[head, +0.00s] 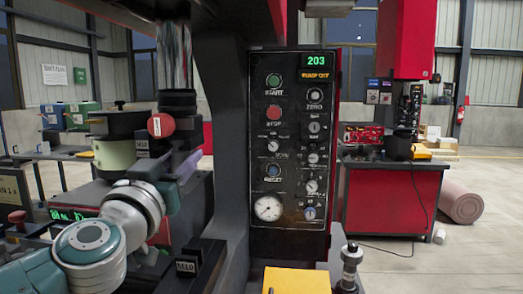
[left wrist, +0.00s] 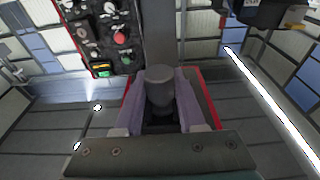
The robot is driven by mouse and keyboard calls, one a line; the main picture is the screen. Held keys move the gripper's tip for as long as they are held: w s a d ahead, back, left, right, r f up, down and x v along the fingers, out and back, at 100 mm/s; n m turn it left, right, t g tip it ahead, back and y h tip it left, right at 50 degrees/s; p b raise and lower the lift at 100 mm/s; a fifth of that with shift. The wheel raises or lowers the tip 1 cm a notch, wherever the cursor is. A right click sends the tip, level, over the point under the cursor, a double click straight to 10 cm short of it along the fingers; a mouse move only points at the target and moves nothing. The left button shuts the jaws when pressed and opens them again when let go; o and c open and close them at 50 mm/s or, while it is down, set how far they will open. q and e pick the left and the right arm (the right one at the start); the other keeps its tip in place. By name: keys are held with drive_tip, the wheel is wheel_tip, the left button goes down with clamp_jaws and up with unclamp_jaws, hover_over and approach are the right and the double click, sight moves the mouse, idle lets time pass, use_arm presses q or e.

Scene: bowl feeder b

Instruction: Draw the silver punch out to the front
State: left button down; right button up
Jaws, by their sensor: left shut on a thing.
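In the left wrist view, the punch (left wrist: 160,88) is a short, stepped cylinder that looks dark grey in the shade. The purple fingers of my left gripper (left wrist: 160,108) are shut on its two sides. In the head view, my left gripper (head: 183,168) is at the press, below the shiny ram (head: 175,55) and its black collar (head: 178,102). My wrist hides most of the held punch there, and I cannot tell whether it still touches its seat. My right gripper is not in view.
The press's dark column and control panel (head: 290,150) stand close to the right of my left gripper. A yellow block (head: 295,281) and a small silver-and-black fitting (head: 350,262) are at the front. A red cabinet (head: 392,205) stands further back.

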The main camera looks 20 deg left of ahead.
use_arm(q)
drive_tip(key=shift+r, duration=0.1)
idle(0.3)
drive_tip(key=shift+r+p+v, duration=0.1)
drive_tip(key=shift+p+v, duration=0.35)
drive_tip(key=shift+v, duration=0.2)
drive_tip(key=shift+r+p+v, duration=0.15)
drive_tip(key=shift+p+v, duration=0.25)
drive_tip(key=shift+v, duration=0.25)
drive_tip(key=shift+r+p+v, duration=0.25)
drive_tip(key=shift+p+v, duration=0.35)
drive_tip(key=shift+v, duration=0.65)
drive_tip(key=shift+r+p+v, duration=0.2)
drive_tip(key=shift+p+v, duration=0.35)
drive_tip(key=shift+v, duration=0.7)
drive_tip(key=shift+s, duration=0.1)
